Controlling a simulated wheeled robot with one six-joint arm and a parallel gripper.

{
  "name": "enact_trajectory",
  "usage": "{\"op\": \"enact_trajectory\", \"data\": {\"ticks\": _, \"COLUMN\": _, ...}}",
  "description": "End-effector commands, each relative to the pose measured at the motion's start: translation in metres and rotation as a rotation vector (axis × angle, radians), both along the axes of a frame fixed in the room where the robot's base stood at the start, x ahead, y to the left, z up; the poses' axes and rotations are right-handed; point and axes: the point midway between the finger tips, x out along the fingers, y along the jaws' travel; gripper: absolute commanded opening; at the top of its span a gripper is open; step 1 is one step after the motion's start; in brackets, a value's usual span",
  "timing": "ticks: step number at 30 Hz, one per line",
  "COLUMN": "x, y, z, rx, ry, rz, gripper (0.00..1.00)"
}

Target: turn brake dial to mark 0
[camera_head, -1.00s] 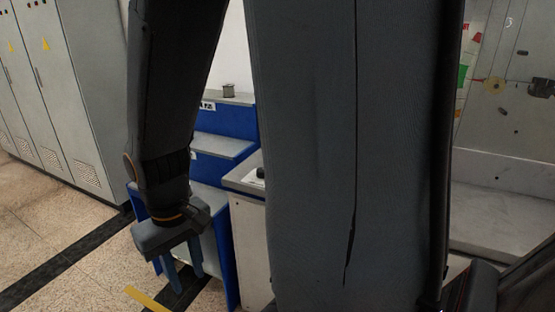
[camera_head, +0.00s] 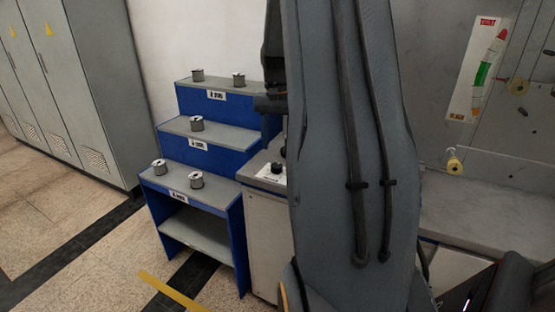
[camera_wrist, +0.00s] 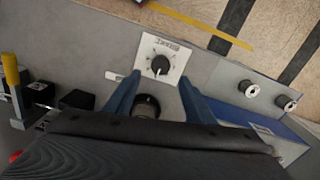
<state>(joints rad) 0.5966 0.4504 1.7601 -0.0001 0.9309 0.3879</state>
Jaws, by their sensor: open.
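The brake dial, a black knob (camera_wrist: 160,65) on a white plate with printed marks around it, sits on a grey cabinet top. It also shows small in the head view (camera_head: 277,168). A light line on the knob points toward my gripper in the wrist view; the mark numbers are too small to read. My gripper (camera_wrist: 160,82) is open, its two blue fingers apart and pointing toward the dial plate, with the knob just beyond and between the fingertips. Contact cannot be told. In the head view my arm hides most of the gripper.
A second round black knob (camera_wrist: 146,106) lies between my fingers, nearer the palm. A blue stepped rack (camera_head: 205,155) with several metal spools stands left of the cabinet (camera_head: 262,225). A yellow-handled part (camera_wrist: 12,75) and black blocks are at left in the wrist view.

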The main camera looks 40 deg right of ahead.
Motion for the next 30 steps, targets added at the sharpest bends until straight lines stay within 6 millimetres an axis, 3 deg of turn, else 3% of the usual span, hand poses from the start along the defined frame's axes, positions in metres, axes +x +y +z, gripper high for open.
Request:
{"op": "enact_trajectory", "data": {"ticks": 15, "x": 0.000, "y": 0.001, "z": -0.067, "rx": 0.001, "ry": 0.002, "rz": 0.002, "gripper": 0.49}}
{"op": "enact_trajectory", "data": {"ticks": 26, "x": 0.000, "y": 0.001, "z": -0.075, "rx": 0.000, "ry": 0.000, "rz": 0.002, "gripper": 0.49}}
{"op": "enact_trajectory", "data": {"ticks": 30, "x": 0.000, "y": 0.001, "z": -0.075, "rx": 0.000, "ry": 0.000, "rz": 0.002, "gripper": 0.31}}
